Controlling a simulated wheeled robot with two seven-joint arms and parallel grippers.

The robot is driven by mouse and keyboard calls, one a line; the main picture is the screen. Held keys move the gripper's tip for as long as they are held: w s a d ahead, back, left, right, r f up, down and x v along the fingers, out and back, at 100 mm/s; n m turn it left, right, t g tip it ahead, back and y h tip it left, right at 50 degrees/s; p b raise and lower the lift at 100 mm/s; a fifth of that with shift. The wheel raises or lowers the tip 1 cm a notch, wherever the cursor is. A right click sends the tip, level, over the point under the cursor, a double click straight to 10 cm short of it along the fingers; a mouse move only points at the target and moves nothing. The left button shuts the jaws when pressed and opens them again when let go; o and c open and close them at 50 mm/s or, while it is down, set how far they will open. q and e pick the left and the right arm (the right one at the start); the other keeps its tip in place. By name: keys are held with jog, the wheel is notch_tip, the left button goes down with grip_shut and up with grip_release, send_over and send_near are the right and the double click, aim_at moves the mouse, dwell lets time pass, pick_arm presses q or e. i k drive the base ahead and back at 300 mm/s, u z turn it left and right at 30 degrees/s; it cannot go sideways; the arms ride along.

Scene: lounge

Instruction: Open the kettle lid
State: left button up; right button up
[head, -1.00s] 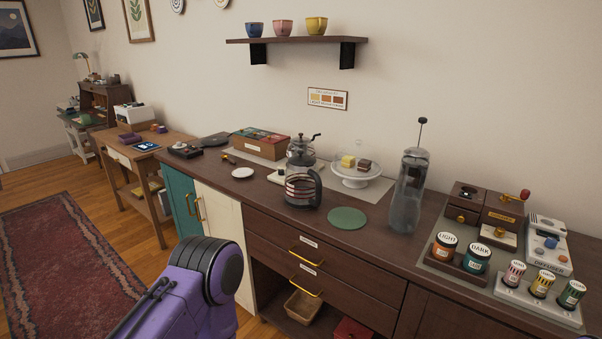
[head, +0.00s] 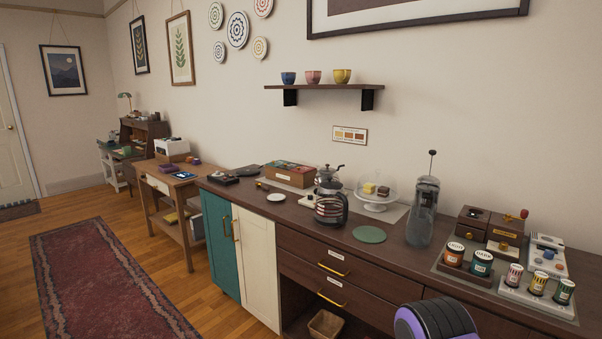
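A glass-and-metal pot with a dark knob on top (head: 327,176), which looks like the kettle, stands towards the back of the dark wooden counter (head: 300,228). Its lid looks closed, but it is small here. A glass carafe with dark bands and a black handle (head: 330,206) stands in front of it and hides its lower part. Neither of my grippers shows. Only a purple and black part of my arm is at the bottom edge, right of centre, well away from the pot.
A wooden box (head: 289,175) and a small white plate (head: 276,198) are left. Labelled jars (head: 481,263) stand far right. A shelf (head: 325,87) hangs above.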

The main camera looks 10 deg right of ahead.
aim_at(329, 184)
jog(key=u, duration=0.1)
jog(key=i, duration=0.95)
jog(key=z, duration=0.85)
jog(key=i, duration=0.65)
jog(key=z, duration=0.8)
